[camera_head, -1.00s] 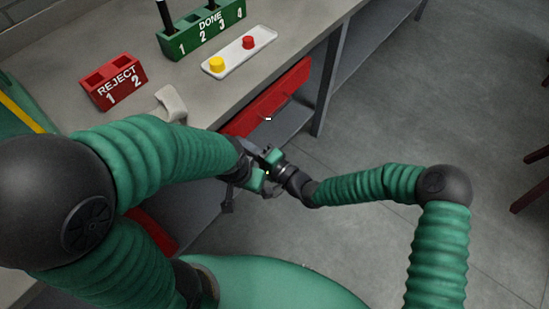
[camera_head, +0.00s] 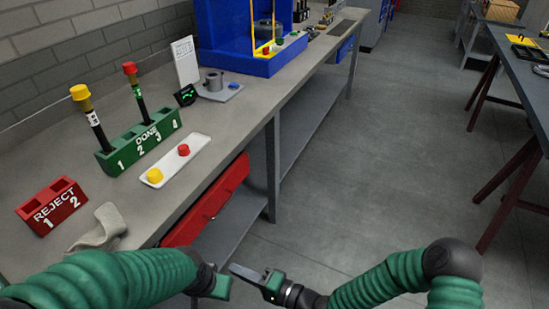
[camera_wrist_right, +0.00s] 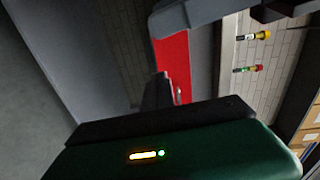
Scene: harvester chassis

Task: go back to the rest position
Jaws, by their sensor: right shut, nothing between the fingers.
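My right gripper (camera_head: 236,270) is in front of the bench at the bottom middle of the head view. It is shut and empty. My left gripper (camera_head: 220,288) is just left of it, and the two look close together. Its fingers are too hidden to tell if they are open or shut. Both are in front of the bench edge, below the red drawer (camera_head: 212,203), and away from the racks. In the right wrist view, my own green and black gripper housing fills the foreground, with the red drawer (camera_wrist_right: 175,75) behind it.
The green DONE rack (camera_head: 150,140) holds a yellow-capped tube (camera_head: 92,118) and a red-capped tube (camera_head: 137,90). A white tray (camera_head: 165,168) holds one yellow and one red cap. A red REJECT rack (camera_head: 52,205) looks empty. A cloth (camera_head: 103,228) lies nearby.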

